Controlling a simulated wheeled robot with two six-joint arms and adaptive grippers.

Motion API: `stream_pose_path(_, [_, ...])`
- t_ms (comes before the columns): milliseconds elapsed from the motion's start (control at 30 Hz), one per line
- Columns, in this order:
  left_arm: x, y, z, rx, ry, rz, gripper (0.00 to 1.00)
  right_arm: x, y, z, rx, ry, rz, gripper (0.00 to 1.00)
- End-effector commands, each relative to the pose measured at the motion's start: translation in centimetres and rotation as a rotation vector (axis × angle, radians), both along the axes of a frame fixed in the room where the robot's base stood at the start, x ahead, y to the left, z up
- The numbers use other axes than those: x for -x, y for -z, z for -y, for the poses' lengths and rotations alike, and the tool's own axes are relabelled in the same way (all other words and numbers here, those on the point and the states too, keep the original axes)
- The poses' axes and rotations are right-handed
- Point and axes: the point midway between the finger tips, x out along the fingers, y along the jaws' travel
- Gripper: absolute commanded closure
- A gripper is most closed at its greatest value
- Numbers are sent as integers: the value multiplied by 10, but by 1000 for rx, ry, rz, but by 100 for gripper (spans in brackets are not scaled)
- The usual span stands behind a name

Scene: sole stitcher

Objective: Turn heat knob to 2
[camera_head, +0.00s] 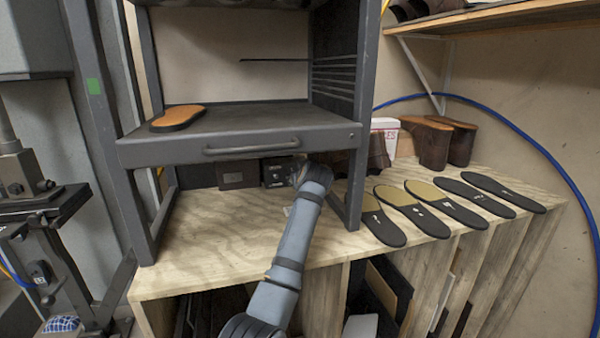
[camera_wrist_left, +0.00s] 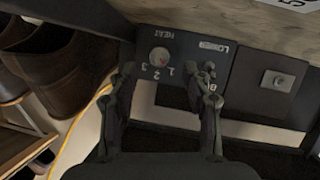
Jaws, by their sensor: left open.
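The heat knob (camera_wrist_left: 159,57) is a small round grey knob on a dark control panel (camera_wrist_left: 185,42) marked HEAT, with 1, 2 and 3 around it. A small red mark shows on its edge on the numbered side; which number it points at is too small to tell. My left gripper (camera_wrist_left: 168,70) is open, with one finger on each side of the knob and apart from it. Its right finger partly covers the panel near the LOWER label. In the head view the control box (camera_head: 277,172) sits under the grey rack, partly hidden by my left gripper (camera_head: 312,178).
Several insoles (camera_head: 430,205) lie on the wooden bench. Brown shoes (camera_wrist_left: 65,70) are close by.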

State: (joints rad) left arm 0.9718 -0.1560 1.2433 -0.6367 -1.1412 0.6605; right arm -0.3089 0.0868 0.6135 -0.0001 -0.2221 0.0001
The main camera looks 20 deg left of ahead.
Motion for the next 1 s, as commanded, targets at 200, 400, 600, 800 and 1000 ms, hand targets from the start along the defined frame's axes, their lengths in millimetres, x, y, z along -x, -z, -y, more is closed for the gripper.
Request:
stream_pose_path(200, [-28, 10, -14, 0, -1, 0, 51, -18, -15, -4, -5, 0, 28, 51])
stream_pose_path(400, [-36, 15, -17, 1, 0, 2, 51, -16, -16, -9, -12, 3, 25, 51])
stream_pose_path(600, [-36, 16, -18, 2, 1, 2, 51, -11, -15, -10, -12, 3, 18, 51])
stream_pose_path(800, [-36, 16, -17, 1, 0, 2, 75, -11, -15, -9, -11, 3, 17, 51])
stream_pose_path(1000, [-36, 16, -17, 2, 0, 1, 100, -11, -16, -6, -8, 2, 16, 51])
